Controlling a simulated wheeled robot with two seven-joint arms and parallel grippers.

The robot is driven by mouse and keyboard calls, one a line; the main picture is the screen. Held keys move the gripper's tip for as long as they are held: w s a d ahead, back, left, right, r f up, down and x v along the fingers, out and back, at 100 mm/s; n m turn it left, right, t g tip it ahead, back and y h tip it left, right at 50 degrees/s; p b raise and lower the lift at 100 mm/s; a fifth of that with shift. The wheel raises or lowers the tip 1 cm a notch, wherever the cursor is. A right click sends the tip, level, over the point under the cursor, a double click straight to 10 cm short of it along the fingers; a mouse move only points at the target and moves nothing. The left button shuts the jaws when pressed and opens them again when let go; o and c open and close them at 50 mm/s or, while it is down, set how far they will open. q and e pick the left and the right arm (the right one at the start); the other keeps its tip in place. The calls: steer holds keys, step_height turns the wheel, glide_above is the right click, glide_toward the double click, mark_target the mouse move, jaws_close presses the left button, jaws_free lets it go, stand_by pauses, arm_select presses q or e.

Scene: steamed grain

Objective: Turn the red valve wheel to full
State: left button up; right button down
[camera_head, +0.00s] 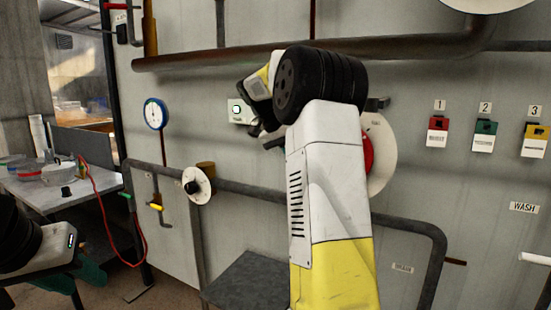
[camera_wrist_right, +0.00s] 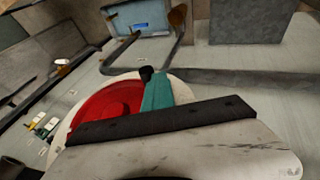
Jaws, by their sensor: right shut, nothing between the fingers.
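The red valve wheel (camera_head: 368,152) sits in front of a round white plate (camera_head: 385,150) on the wall, and my right arm hides most of it in the head view. In the right wrist view the red wheel (camera_wrist_right: 105,103) shows at the left, partly covered by the gripper's body. My right gripper (camera_wrist_right: 154,88) is shut and empty, its teal finger with a black tip overlapping the plate's edge beside the wheel. I cannot tell whether it touches. My left gripper (camera_head: 82,277) is low at the left, away from the wheel; its jaw opening is unclear.
A gauge (camera_head: 154,113) and a white dial with a black knob (camera_head: 197,186) are on the wall to the left. A dark pipe (camera_head: 250,189) runs below the wheel. Red, green and yellow tags (camera_head: 484,137) hang at right. A cluttered table (camera_head: 60,190) stands at left.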

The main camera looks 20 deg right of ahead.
steer(key=shift+s+d+f, duration=0.15)
steer(key=shift+s+f, duration=0.05)
steer(key=shift+f, duration=0.3)
stand_by(0.4)
